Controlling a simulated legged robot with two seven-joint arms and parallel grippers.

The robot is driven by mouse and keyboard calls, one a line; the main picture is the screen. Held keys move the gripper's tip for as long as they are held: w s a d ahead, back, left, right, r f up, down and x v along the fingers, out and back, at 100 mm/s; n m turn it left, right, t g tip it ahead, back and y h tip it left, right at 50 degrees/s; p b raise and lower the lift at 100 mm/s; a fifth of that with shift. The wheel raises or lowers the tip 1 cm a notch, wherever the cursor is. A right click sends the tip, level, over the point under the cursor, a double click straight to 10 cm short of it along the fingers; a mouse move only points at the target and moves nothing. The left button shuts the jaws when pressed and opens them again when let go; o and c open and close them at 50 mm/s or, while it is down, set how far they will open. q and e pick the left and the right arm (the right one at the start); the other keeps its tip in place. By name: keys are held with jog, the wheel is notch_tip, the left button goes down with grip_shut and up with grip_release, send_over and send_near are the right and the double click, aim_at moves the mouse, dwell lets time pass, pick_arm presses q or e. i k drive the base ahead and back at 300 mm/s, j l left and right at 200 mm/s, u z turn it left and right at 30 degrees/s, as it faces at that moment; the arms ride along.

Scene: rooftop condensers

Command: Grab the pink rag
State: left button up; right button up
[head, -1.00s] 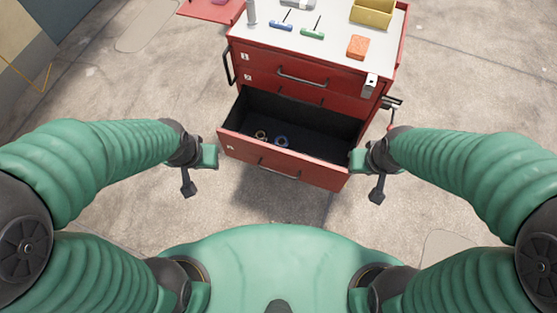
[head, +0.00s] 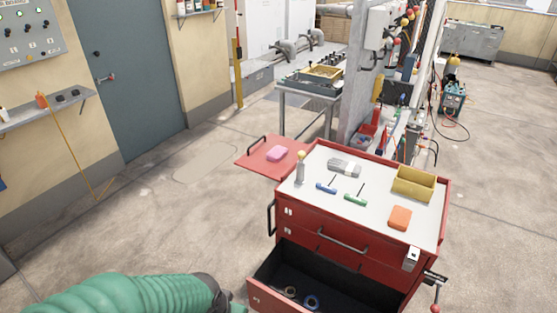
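A small pink item (head: 277,153), which looks like the folded pink rag, lies on the red fold-out side shelf (head: 256,165) at the left of the tool cart. My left arm comes in at the bottom left. Only a little of my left gripper (head: 238,307) shows at the bottom edge, beside the open drawer and well short of the pink item. Its fingers are mostly cut off. My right gripper is out of view.
The red cart (head: 342,263) has an open lower drawer (head: 318,285) holding rings. On its top (head: 325,170) are an orange block (head: 400,217), a yellow bin (head: 414,183), hex keys and a bottle (head: 300,168). Open floor (head: 190,230) lies left of the cart. A workbench (head: 312,90) stands behind.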

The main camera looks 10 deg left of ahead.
aim_at(277, 154)
jog(key=i+j+u, duration=0.2)
jog(key=u, duration=0.3)
jog(key=i+j+u, duration=0.3)
jog(key=u, duration=0.15)
jog(key=i+j+u, duration=0.2)
jog(key=u, duration=0.3)
jog(key=i+j, duration=0.15)
jog(key=i, duration=0.35)
jog(key=i+j, duration=0.15)
jog(key=i, duration=0.35)
